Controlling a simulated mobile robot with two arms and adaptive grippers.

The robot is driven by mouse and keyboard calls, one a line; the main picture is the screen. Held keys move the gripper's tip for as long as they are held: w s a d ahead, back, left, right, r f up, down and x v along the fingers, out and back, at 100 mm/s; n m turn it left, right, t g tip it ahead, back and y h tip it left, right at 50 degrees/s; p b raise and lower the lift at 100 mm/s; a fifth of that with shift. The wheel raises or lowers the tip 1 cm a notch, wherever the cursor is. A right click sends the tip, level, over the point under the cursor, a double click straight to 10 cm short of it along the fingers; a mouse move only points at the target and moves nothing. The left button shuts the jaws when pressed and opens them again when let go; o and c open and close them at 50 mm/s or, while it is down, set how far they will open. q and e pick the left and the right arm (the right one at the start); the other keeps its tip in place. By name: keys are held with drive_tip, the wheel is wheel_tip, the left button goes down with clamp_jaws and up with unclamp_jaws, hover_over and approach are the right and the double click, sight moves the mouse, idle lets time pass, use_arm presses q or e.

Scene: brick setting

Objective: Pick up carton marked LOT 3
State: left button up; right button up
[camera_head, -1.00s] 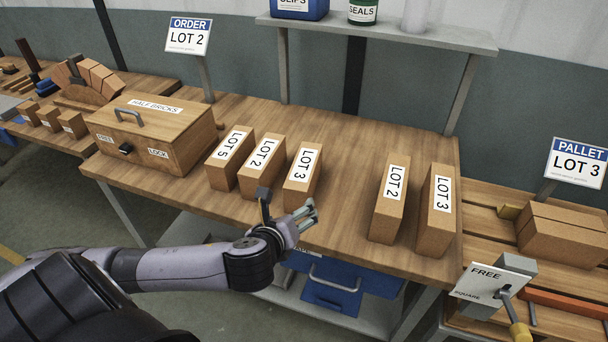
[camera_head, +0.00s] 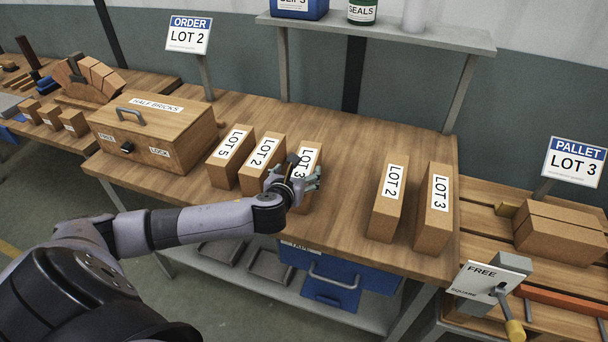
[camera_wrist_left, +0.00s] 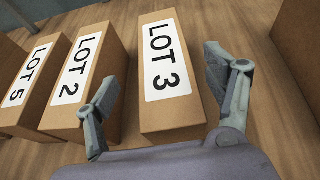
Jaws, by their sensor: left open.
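A brown carton marked LOT 3 (camera_head: 307,155) stands on the wooden table, third from the left in the left group. My left gripper (camera_head: 306,178) is over its near part and hides some of its label and front. In the left wrist view the gripper (camera_wrist_left: 165,95) is open, with one finger on each side of the LOT 3 carton (camera_wrist_left: 173,112); gaps show beside the fingers. A second LOT 3 carton (camera_head: 434,212) stands at the right end of the table. My right gripper is not in view.
Cartons LOT 2 (camera_head: 262,161) and LOT 5 (camera_head: 230,155) stand just left. Another LOT 2 carton (camera_head: 390,199) stands to the right, with bare table between. A wooden HALF BRICKS box (camera_head: 155,132) is at left. Signs read ORDER LOT 2 (camera_head: 188,36) and PALLET LOT 3 (camera_head: 575,163).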

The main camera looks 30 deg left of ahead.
sight(303, 165)
use_arm(q)
drive_tip(key=shift+d+p+x, duration=0.1)
drive_tip(key=shift+p+x, duration=0.2)
drive_tip(key=shift+x, duration=1.1)
drive_tip(key=shift+d+p+x, duration=0.15)
drive_tip(key=shift+p+x, duration=0.1)
drive_tip(key=shift+x, duration=1.1)
clamp_jaws()
drive_tip(key=shift+w+a+r, duration=0.1)
drive_tip(key=shift+r, duration=0.1)
